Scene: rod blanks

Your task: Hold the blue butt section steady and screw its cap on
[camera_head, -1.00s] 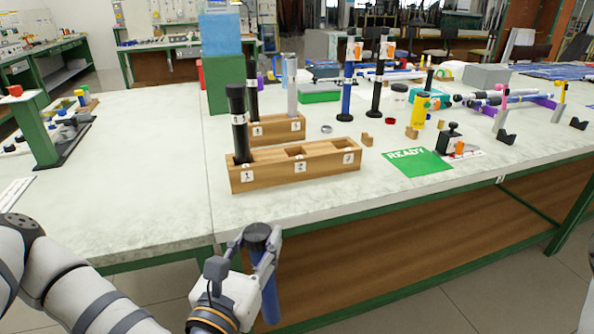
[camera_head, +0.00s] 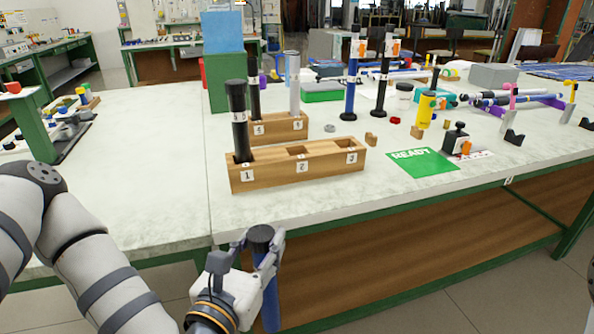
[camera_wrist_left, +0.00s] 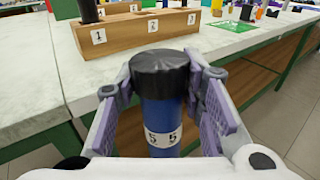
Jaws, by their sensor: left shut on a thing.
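My left gripper (camera_head: 259,238) is shut around the blue butt section (camera_head: 270,305), in front of the bench's near edge. The section is a blue tube that stands about upright, with a black top end (camera_head: 260,233). In the left wrist view the two purple-padded fingers (camera_wrist_left: 162,85) stand on either side of the tube (camera_wrist_left: 162,118), which bears a white label with 5s. The black top (camera_wrist_left: 160,72) looks like a cap; I cannot tell whether it is a separate part or how tight it sits. My right gripper is not in view.
A wooden block (camera_head: 270,177) with numbered slots stands near the bench edge, a black rod (camera_head: 239,125) in slot 1. A second block (camera_head: 280,130) stands behind. A green READY mat (camera_head: 422,162) lies to the right. The bench front between block and edge is clear.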

